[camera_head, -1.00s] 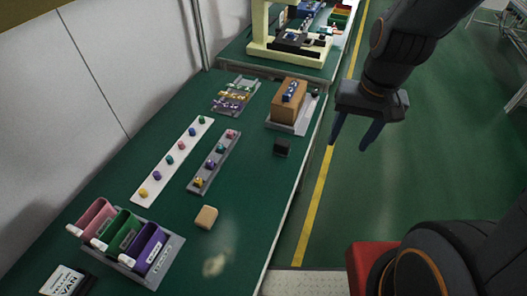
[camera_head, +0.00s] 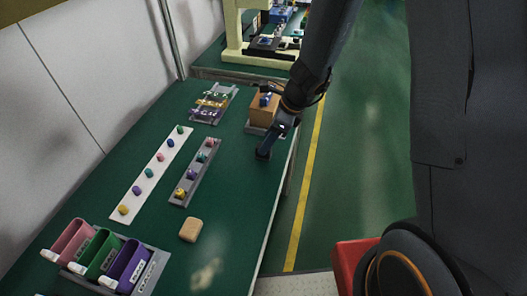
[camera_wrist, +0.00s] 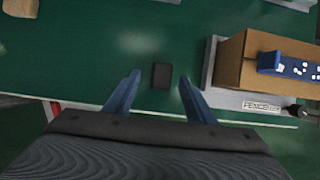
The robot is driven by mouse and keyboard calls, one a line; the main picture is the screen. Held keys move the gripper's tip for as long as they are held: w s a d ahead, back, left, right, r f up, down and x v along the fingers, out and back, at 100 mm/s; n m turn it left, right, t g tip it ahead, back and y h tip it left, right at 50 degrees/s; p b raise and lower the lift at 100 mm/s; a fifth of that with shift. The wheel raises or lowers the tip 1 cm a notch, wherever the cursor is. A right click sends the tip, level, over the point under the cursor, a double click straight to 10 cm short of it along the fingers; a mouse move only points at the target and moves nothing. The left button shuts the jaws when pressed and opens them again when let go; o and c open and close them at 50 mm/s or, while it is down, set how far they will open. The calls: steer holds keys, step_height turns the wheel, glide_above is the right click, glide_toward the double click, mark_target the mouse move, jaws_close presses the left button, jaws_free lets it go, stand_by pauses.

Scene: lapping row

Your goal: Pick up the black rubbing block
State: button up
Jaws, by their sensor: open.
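The black rubbing block (camera_wrist: 161,76) lies on the green table in the wrist view, a small dark block just beyond and between my fingertips. My gripper (camera_wrist: 158,80) is open, with one blue finger on each side of the block's line and nothing held. In the head view my gripper (camera_head: 268,146) is low over the table's right edge, near the block (camera_head: 263,154), which is mostly hidden behind the fingers. I cannot tell how high the fingertips are above the table.
A cardboard-brown box (camera_wrist: 235,65) on a grey tray (camera_wrist: 208,68) stands close to the right of my gripper. A tan block (camera_head: 191,230), a grey strip (camera_head: 190,183) and a white strip (camera_head: 150,180) with coloured pieces lie to the left. Bare table lies between.

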steer(key=shift+x, duration=2.4)
steer(key=shift+w+d, duration=0.15)
steer(key=shift+d, duration=0.05)
steer(key=c, duration=1.2)
steer(key=shift+r+p, duration=0.7)
steer(key=shift+r, duration=4.35)
